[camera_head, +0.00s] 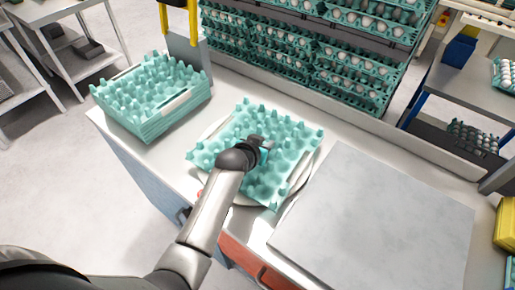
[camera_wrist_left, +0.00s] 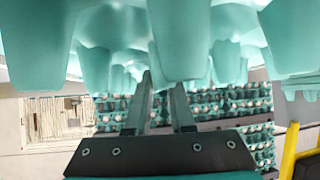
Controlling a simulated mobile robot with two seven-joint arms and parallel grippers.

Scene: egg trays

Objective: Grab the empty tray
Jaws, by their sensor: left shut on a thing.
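An empty teal egg tray (camera_head: 290,150) lies in the middle of the counter, over a round pale plate-like surface (camera_head: 247,200). My left gripper (camera_head: 262,146) reaches over the tray from the front and is shut on one of its raised cones. Whether the tray touches the surface below cannot be told. My right gripper is not in view.
A stack of empty teal trays (camera_head: 150,118) stands at the left end of the counter. Racks of egg-filled trays (camera_head: 300,50) stand behind. A flat grey panel (camera_head: 375,225) covers the counter to the right. Yellow objects (camera_head: 505,222) sit at the far right.

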